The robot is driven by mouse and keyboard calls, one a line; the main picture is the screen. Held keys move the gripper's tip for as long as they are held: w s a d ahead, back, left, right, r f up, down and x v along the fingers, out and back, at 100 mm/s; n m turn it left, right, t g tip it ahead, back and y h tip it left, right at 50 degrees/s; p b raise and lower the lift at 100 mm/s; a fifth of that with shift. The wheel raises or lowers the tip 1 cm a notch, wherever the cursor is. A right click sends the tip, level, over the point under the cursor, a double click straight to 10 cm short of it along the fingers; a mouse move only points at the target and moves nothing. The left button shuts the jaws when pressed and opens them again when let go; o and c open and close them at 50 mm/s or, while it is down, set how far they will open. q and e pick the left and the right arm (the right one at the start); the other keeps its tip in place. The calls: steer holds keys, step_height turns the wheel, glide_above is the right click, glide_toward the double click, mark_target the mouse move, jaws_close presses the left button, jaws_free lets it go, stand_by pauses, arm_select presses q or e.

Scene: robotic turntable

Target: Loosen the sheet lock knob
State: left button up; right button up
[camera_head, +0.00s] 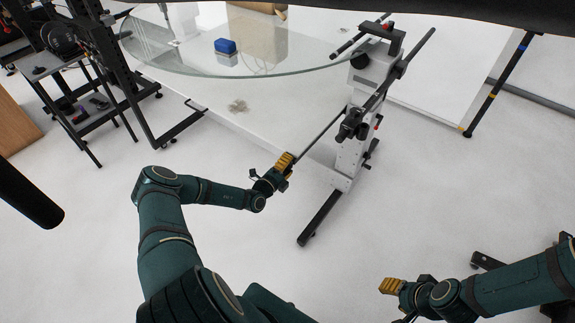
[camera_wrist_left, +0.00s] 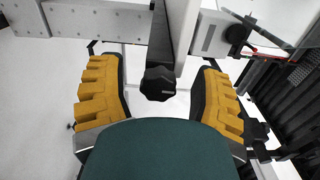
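My left gripper (camera_wrist_left: 160,88) is open, with one yellow finger on each side of the knob and a visible gap to both. In the head view my left gripper (camera_head: 283,163) is at the near end of a thin bar (camera_head: 322,132) running towards the grey stand. The knob cannot be made out there. My right gripper (camera_head: 393,287) is at lower right, away from the stand; its opening is unclear.
The grey stand (camera_head: 349,150) has a dark foot (camera_head: 320,217) reaching forward on the floor. A black shelf cart (camera_head: 85,100) stands at left. The floor between my arms is clear.

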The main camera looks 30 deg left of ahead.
arm_select(q)
steer(key=s+a, duration=0.1)
steer(key=s, duration=1.1)
stand_by(0.5)
